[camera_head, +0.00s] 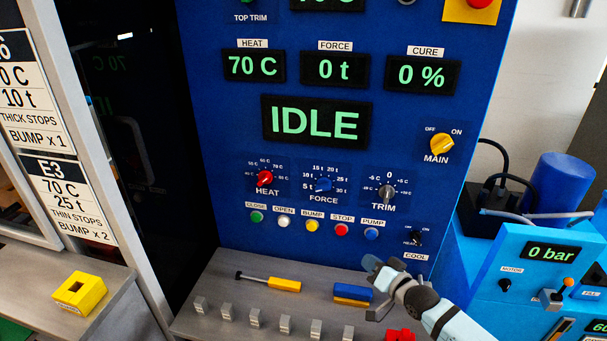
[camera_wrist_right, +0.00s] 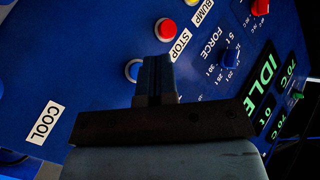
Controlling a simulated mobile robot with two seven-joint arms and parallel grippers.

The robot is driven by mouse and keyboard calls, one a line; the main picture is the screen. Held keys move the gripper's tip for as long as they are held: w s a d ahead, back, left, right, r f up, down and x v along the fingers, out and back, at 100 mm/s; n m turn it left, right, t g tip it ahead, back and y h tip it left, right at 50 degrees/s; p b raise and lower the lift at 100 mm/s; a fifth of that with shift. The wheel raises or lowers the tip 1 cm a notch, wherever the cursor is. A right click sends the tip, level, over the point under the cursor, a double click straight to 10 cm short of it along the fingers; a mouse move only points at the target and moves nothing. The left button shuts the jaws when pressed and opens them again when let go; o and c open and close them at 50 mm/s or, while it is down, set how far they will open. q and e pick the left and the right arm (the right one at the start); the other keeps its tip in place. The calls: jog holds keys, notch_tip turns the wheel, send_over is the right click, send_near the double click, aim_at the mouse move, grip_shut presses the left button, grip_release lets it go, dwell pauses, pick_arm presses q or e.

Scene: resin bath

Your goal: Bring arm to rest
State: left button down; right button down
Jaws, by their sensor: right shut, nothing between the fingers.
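My right gripper (camera_head: 376,268) is at the lower right of the blue control panel (camera_head: 222,122) in the head view, near the COOL label. It is shut and holds nothing. In the right wrist view its closed fingers (camera_wrist_right: 155,75) point at the panel near the blue PUMP button (camera_wrist_right: 133,70) and the red STOP button (camera_wrist_right: 166,29); I cannot tell whether they touch it. The panel display (camera_head: 316,122) reads IDLE, with 70 C, 0 t and 0 %. The MAIN knob (camera_head: 441,145) is yellow. My left gripper is not in view.
A grey shelf (camera_head: 215,285) below the panel carries a yellow-handled tool (camera_head: 284,284), a blue and yellow block (camera_head: 352,293), several grey blocks and a red piece (camera_head: 400,335). A yellow block (camera_head: 79,292) sits at the left. A blue machine (camera_head: 495,275) reading 0 bar stands at the right.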

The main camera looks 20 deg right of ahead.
jog(key=s+a+f+n+g+h, duration=0.1)
jog(key=s+a+n+g, duration=0.15)
jog(key=s+a, duration=0.35)
jog(key=s+a+f+n+g, duration=0.1)
jog(key=s+a+n+g, duration=0.2)
jog(key=s, duration=0.6)
jog(key=s+r+n+g+h, duration=0.1)
jog(key=s+r+g+h, duration=0.2)
jog(key=s+g, duration=0.85)
jog(key=w+a+f+n+t+y+p, duration=0.1)
jog(key=a+f+t+y+p, duration=0.2)
jog(key=a+f+t, duration=0.4)
notch_tip(320, 180, down, 2)
jog(key=t, duration=0.5)
jog(key=shift+w+f+p, duration=0.15)
jog(key=shift+w+p, duration=0.1)
jog(key=shift+p, duration=0.1)
